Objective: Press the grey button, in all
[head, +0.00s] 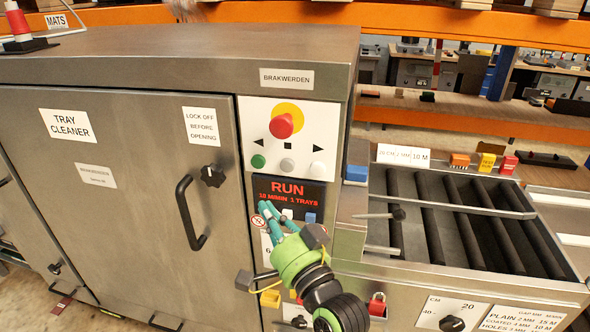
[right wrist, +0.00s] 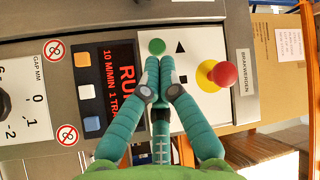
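The grey button (head: 287,164) is the middle one of a row on the white panel of the tray cleaner, between a green button (head: 258,161) and a pale button (head: 317,168). My right gripper (head: 267,207) shows over the lower left of the display in the head view. In the right wrist view its teal fingertips (right wrist: 159,66) are together and empty, pointing at the panel just beside the green button (right wrist: 157,46). The fingers hide the grey button in that view. Contact with the panel cannot be told. My left gripper is not in view.
A red mushroom button (head: 282,126) on a yellow disc sits above the row. The lit display (head: 289,190) reads RUN, with small buttons below it. A door handle (head: 186,212) sticks out at left, and rods of the roller bed (head: 375,216) stick out at right.

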